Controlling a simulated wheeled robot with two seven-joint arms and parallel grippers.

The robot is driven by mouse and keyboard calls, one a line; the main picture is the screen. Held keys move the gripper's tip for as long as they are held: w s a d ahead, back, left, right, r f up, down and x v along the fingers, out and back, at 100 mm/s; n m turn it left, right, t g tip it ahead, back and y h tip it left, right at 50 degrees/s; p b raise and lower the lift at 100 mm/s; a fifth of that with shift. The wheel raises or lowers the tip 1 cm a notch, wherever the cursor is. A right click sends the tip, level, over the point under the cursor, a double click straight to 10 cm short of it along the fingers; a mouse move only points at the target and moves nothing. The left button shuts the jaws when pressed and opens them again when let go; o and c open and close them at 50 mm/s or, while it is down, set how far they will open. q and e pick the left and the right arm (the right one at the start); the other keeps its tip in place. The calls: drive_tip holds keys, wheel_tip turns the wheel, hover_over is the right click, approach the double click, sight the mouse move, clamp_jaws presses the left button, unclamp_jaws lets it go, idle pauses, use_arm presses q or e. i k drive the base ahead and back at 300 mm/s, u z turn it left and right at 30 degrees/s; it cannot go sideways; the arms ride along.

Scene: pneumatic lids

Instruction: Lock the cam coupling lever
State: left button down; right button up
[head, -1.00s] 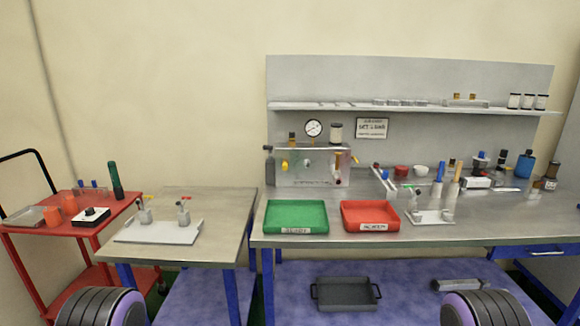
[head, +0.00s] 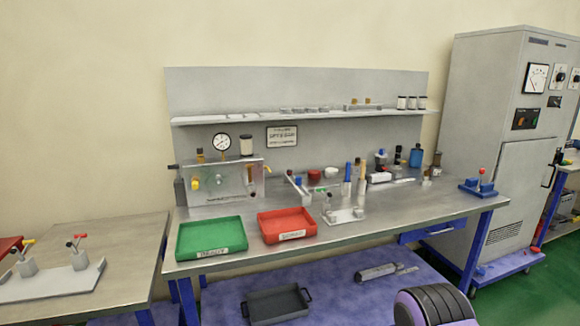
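I cannot tell for certain which part is the cam coupling lever. On the left table, a pale plate (head: 50,288) carries two grey upright fittings; the right fitting (head: 79,258) has a red-tipped lever, and the left fitting (head: 26,265) has a yellow-tipped one. A similar pale plate (head: 346,216) with small grey fittings sits on the main bench. A blue fixture (head: 478,188) with a red knob stands at the bench's right end. Lever positions are too small to read. Neither gripper is in view.
The main bench (head: 400,217) holds a green tray (head: 212,238), a red tray (head: 287,225) and a grey panel (head: 220,185) with a gauge (head: 222,142). A tall grey cabinet (head: 490,130) stands at right. A dark tray (head: 275,305) lies below. The bench's right front is fairly clear.

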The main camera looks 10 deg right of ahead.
sight(249, 175)
drive_tip(key=z, duration=0.6)
drive_tip(key=i, duration=0.65)
drive_tip(key=z, duration=0.25)
